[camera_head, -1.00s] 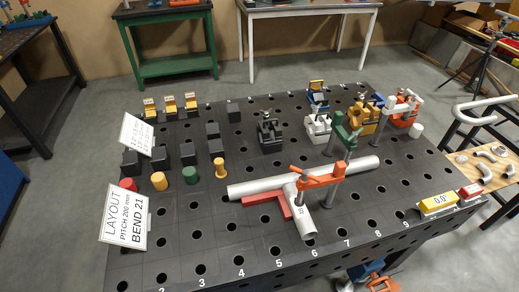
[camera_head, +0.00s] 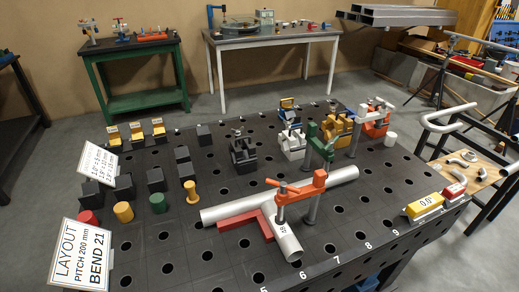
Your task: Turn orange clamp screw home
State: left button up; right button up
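The orange clamp (camera_head: 302,188) stands on a grey post on the black perforated table. Its arm reaches left over a white tee-shaped pipe (camera_head: 335,178). The clamp's grey screw (camera_head: 281,212) hangs upright at the arm's left end, with an orange handle above it. The screw's lower end is over the pipe's short branch; I cannot tell whether it touches. A red angled block (camera_head: 240,221) lies beside the pipe. A green clamp (camera_head: 322,146) stands behind the pipe. Neither of my grippers is in view.
The perforated table (camera_head: 190,245) has bare room at its front left. Dark blocks (camera_head: 124,187) and coloured pegs (camera_head: 190,191) stand left of the pipe. White, yellow and orange-and-white devices stand at the back right. A yellow level (camera_head: 425,205) sits at the right edge.

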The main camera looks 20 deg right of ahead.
aim_at(283, 187)
jog(key=k, duration=0.5)
jog(key=u, duration=3.25)
jog(key=k, duration=1.6)
jog(key=z, duration=1.95)
